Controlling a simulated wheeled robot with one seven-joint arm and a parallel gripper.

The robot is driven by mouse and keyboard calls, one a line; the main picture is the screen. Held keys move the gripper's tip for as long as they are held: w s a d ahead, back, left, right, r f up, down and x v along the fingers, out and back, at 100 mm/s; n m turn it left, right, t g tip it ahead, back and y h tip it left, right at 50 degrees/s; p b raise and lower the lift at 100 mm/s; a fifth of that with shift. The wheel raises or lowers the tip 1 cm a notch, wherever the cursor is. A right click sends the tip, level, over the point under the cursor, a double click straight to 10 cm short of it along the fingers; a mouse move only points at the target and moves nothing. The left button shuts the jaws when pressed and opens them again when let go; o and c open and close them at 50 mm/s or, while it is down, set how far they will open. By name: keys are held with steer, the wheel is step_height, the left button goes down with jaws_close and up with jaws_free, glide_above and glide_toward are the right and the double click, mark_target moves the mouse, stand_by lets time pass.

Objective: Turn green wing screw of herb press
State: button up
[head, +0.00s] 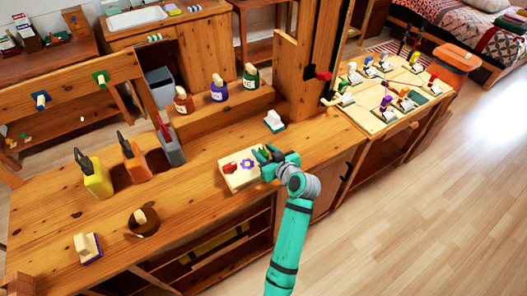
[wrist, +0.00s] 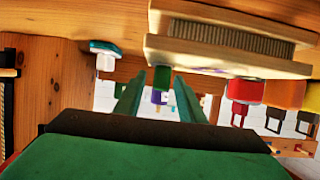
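The herb press (head: 240,182) is a pale wooden block on the bench, with red and purple pieces on its top. In the wrist view, which looks upside down, its boards and ribbed layers (wrist: 230,40) fill the upper right. A small green piece, apparently the green wing screw (wrist: 162,78), shows at the press's near-left end there, between my fingers. My gripper (head: 268,155) is at the press's right end in the head view, largely hiding that screw. In the wrist view my gripper (wrist: 160,90) is open, its fingers apart on both sides of the green piece; contact is not visible.
A white-and-teal block (head: 274,121) stands just behind the press. Red, purple and green bottles (head: 219,88) stand on a raised shelf. Yellow (head: 96,178) and orange (head: 135,163) containers stand to the left.

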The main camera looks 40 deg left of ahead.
jaws_close()
steer(key=shift+m+t, duration=0.3)
steer(key=shift+t, duration=0.2)
steer(key=m+t+h, duration=0.2)
steer(key=m+t, duration=0.1)
steer(key=shift+a+h, duration=0.1)
steer(key=shift+h, duration=0.2)
steer(key=m+t+h, duration=0.1)
steer(key=m+h, duration=0.1)
steer(key=m+t+h, duration=0.2)
steer(key=m+h, duration=0.1)
steer(key=shift+a+r+m, duration=0.1)
steer(key=shift+m, duration=0.2)
steer(key=m+h, duration=0.5)
steer(key=h, duration=0.2)
steer(key=shift+m+t, duration=0.4)
steer(key=shift+m+g+h, duration=0.5)
steer(key=shift+m+h, duration=0.8)
steer(key=shift+h, duration=0.1)
steer(key=shift+d+f, duration=0.2)
